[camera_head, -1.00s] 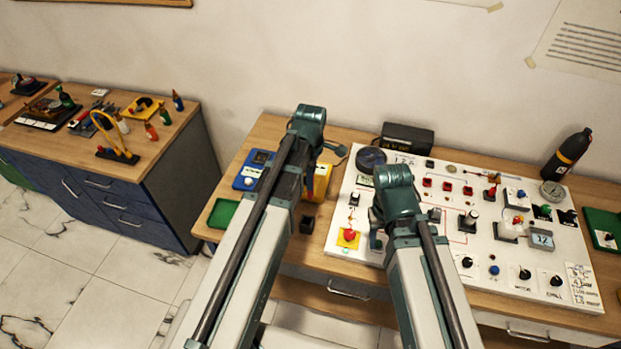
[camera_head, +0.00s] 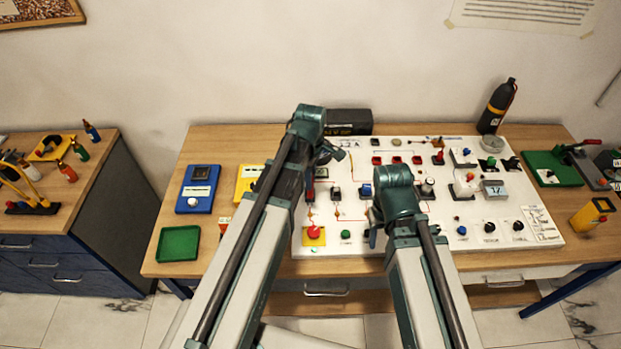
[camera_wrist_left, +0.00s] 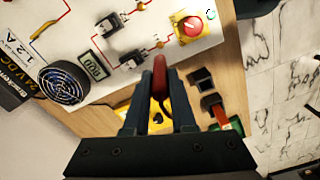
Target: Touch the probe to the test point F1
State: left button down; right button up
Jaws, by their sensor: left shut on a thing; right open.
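My left gripper (camera_head: 325,152) is over the left edge of the white test panel (camera_head: 445,235). In the left wrist view its fingers (camera_wrist_left: 160,78) are shut on a red probe (camera_wrist_left: 159,68), whose tip is hard to make out. Small yellow test points lie along the red lines; one (camera_wrist_left: 159,44) is close to the probe in that view. Their labels are too small to read surely, so I cannot tell which is F1. Contact between probe and panel cannot be seen. My right gripper (camera_head: 377,222) is open and empty above the panel's middle.
A red button on a yellow plate (camera_head: 314,235) is at the panel's lower left. A blue meter (camera_head: 198,188), yellow meter (camera_head: 247,181) and green tray (camera_head: 179,244) lie left. A black power box (camera_head: 349,122) and dark bottle (camera_head: 497,105) stand behind.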

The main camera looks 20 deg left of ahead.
aim_at(310, 194)
pick_arm(q)
notch_tip(310, 194, down, 8)
jog(key=b, duration=0.7)
jog(key=shift+r+b, duration=0.15)
jog(key=shift+b, duration=0.2)
jog(key=shift+r, duration=0.1)
dwell(0.5)
notch_tip(310, 194, up, 8)
jog(key=p, duration=0.8)
